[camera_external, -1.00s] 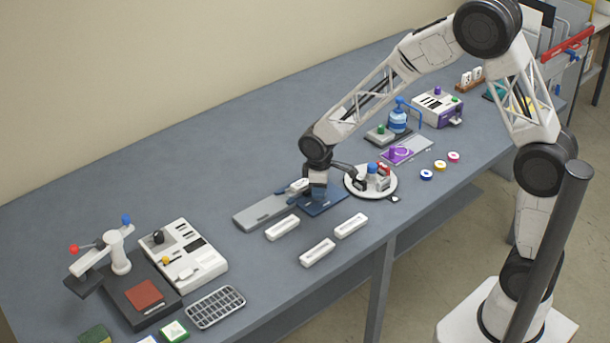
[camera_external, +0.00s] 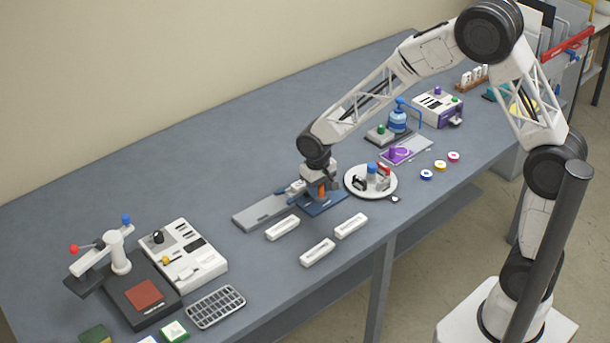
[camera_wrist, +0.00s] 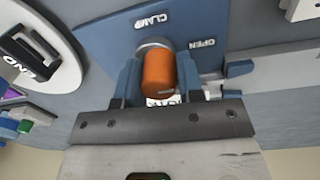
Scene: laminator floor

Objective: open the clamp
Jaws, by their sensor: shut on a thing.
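The clamp is a blue plate (camera_external: 330,207) near the middle of the bench, with an upright orange handle (camera_external: 322,190) on it. In the wrist view the plate (camera_wrist: 105,38) carries the words CLAMP and OPEN, and the orange handle (camera_wrist: 158,75) stands on a round grey collar. My gripper (camera_wrist: 158,68) has its two blue fingers on either side of the handle and is shut on it. In the external view my gripper (camera_external: 321,188) is low over the plate. The lower part of the plate's lettering is partly hidden behind the handle and fingers.
A long grey slab (camera_external: 262,212) adjoins the plate on the left. A round white turntable (camera_external: 370,192) with upright parts stands close on the right. White trays (camera_external: 282,228) lie in front. The bench behind the clamp is clear.

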